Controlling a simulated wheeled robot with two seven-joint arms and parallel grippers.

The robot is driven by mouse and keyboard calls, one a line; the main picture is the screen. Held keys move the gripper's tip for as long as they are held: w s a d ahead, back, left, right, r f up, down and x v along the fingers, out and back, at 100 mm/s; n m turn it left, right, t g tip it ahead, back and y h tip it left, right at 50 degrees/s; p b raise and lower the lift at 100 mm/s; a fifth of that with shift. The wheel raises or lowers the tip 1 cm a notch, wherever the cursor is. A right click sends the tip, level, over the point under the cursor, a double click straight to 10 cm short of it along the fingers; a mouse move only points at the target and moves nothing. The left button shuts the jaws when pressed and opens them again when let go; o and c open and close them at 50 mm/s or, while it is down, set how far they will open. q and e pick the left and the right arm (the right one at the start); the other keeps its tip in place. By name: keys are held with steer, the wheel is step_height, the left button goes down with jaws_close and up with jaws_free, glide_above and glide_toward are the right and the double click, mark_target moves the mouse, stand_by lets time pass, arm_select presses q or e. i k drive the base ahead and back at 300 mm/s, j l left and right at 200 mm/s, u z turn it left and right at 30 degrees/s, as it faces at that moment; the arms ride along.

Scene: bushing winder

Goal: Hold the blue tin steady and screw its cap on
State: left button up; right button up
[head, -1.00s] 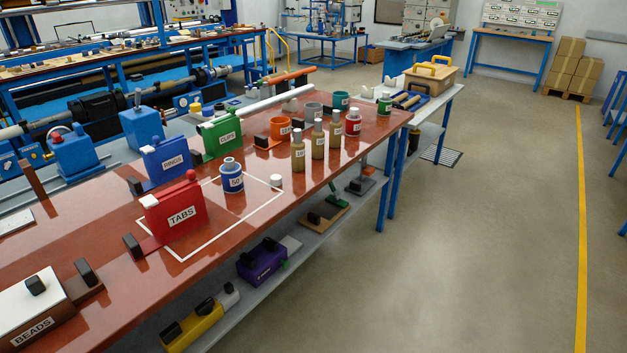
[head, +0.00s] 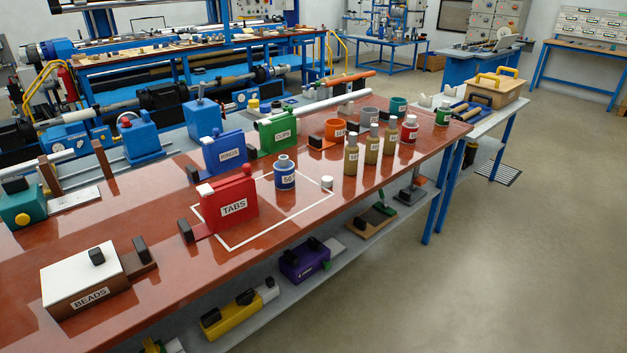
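The blue tin (head: 285,177) stands upright on the red-brown table, inside a white outlined area. It has a white label and a narrower grey-blue neck on top. A small white cap (head: 327,182) sits on the table to the right of the tin, apart from it, near the white outline. It appears to be the tin's cap, as the neck looks bare. Neither of my grippers shows in the head view.
A red TABS box (head: 230,204) stands close in front and left of the tin. Blue RINGS (head: 226,153) and green CLIPS (head: 279,136) boxes stand behind. Several tan bottles (head: 351,158) stand to the right. A BEADS box (head: 82,281) is at the near left. The table's front middle is clear.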

mark_target(284, 169)
steer(key=i+u, duration=0.35)
steer(key=i, duration=0.15)
steer(key=i+l+u, duration=0.1)
steer(key=i+u, duration=0.3)
steer(key=i, duration=0.1)
